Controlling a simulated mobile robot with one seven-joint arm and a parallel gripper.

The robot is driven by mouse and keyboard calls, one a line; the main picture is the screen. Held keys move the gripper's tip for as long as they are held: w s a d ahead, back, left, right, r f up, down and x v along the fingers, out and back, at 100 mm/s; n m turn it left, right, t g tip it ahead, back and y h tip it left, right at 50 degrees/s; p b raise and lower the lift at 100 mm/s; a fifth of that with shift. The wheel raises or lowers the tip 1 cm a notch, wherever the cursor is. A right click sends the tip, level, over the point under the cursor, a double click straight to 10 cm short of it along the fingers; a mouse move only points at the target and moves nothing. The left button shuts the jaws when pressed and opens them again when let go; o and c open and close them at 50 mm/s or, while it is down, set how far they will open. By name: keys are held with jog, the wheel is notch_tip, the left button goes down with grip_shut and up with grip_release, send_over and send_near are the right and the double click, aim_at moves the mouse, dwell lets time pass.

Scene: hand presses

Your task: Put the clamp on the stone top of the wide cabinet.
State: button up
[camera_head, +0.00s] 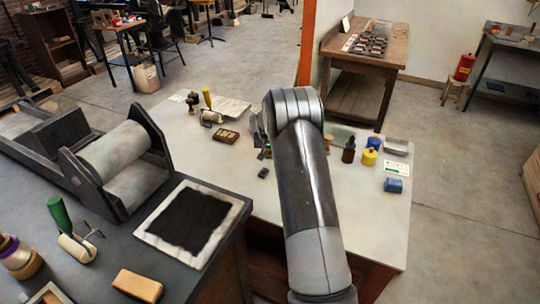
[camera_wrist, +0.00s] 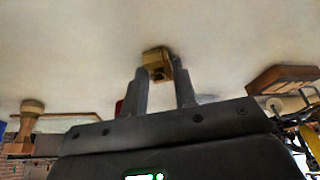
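The stone top (camera_head: 225,163) of the wide cabinet is a pale slab across the middle of the head view. My gripper (camera_wrist: 159,70) is over or beside this pale surface in the wrist view, its two grey fingers apart. A small brass-coloured piece (camera_wrist: 156,55), possibly the clamp, sits at the fingertips and nearly fills the gap. I cannot tell whether the fingers grip it or whether it touches the surface. In the head view my arm hides most of the gripper and anything at its tips.
A brown wooden block (camera_head: 225,136), a small dark piece (camera_head: 263,173), a dark bottle (camera_head: 349,150), a yellow jar (camera_head: 370,157) and a blue block (camera_head: 393,185) stand on the stone top. The press (camera_head: 116,152) stands at the left. The front of the top has free room.

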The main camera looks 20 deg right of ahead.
grip_shut()
